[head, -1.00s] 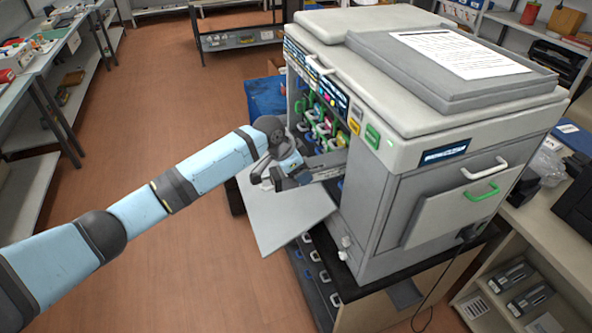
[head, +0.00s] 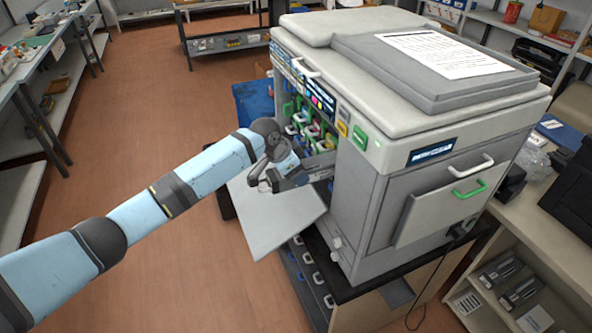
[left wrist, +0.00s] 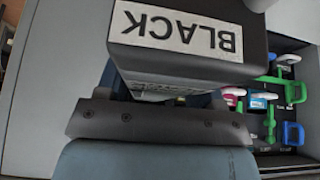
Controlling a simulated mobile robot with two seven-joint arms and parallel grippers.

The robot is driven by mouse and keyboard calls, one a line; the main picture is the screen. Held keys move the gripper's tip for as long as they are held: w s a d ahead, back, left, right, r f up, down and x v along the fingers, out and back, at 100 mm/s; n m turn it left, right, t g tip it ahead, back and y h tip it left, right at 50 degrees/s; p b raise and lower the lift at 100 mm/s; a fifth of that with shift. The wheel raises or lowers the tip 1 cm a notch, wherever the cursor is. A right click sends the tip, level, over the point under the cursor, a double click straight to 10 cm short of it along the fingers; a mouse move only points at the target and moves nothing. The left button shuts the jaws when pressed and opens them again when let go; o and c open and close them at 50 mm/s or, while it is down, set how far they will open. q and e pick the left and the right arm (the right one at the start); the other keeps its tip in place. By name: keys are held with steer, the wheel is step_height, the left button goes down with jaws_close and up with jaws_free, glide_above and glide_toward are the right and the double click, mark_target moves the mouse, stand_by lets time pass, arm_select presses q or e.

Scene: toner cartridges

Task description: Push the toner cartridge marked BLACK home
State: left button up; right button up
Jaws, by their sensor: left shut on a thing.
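The toner cartridge marked BLACK (left wrist: 182,68) fills the upper middle of the left wrist view, with its white label upside down. In the head view the grey cartridge (head: 319,162) reaches from my gripper to the printer's open front; how far in it is I cannot tell. My left gripper (head: 294,178) is shut on its outer end, above the lowered front door (head: 272,220). The jaws are partly hidden. The printer (head: 362,215) is large and pale grey. Its bay (head: 312,130) holds other cartridges with green and white handles. My right gripper is not in view.
The lowered door juts out under my gripper. A dark stand with several handled items (head: 312,275) is below the printer. A blue bin (head: 254,103) stands behind the arm. Shelving (head: 42,95) is at far left, a side bench (head: 545,215) at right. The wooden floor between is clear.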

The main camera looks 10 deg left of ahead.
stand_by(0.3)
arm_select(q)
steer(key=o, duration=1.5)
steer(key=shift+o, duration=0.2)
steer(key=shift+f, duration=0.1)
steer(key=shift+s+a+r+p, duration=0.2)
steer(key=shift+s+a+p, duration=0.45)
steer(key=shift+a+p, duration=0.4)
steer(key=shift+s+a+p, duration=0.35)
steer(key=shift+a+p, duration=0.05)
steer(key=shift+p, duration=0.15)
steer(key=shift+s+a+f, duration=0.15)
steer(key=shift+a, duration=0.1)
